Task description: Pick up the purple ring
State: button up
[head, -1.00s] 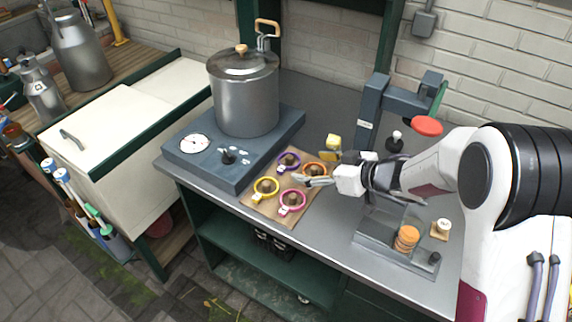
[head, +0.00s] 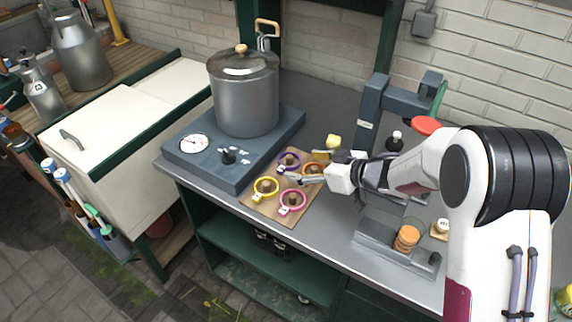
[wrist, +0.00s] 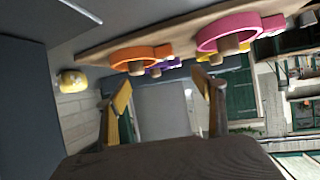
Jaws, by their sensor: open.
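The purple ring (head: 280,162) sits around a peg at the back of a wooden board (head: 262,207), next to the pot's grey base. In the wrist view the purple ring (wrist: 155,71) shows small behind the orange ring. My gripper (head: 307,167) is open and empty, low over the board's right side. It is right of the purple ring and apart from it. Its finger in front partly covers the orange ring. In the wrist view my gripper's fingers (wrist: 165,92) are spread, with the purple ring seen beyond the gap between them.
An orange ring (head: 322,165), a yellow ring (head: 257,187) and a pink ring (head: 283,206) share the board. A large pot (head: 245,98) stands on a grey base at the left. A yellow object (head: 333,141) is behind my gripper. A grey stand (head: 370,115) rises at the right.

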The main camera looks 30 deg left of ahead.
aim_at(282, 169)
jog(key=shift+x, duration=2.6)
jog(key=c, duration=0.5)
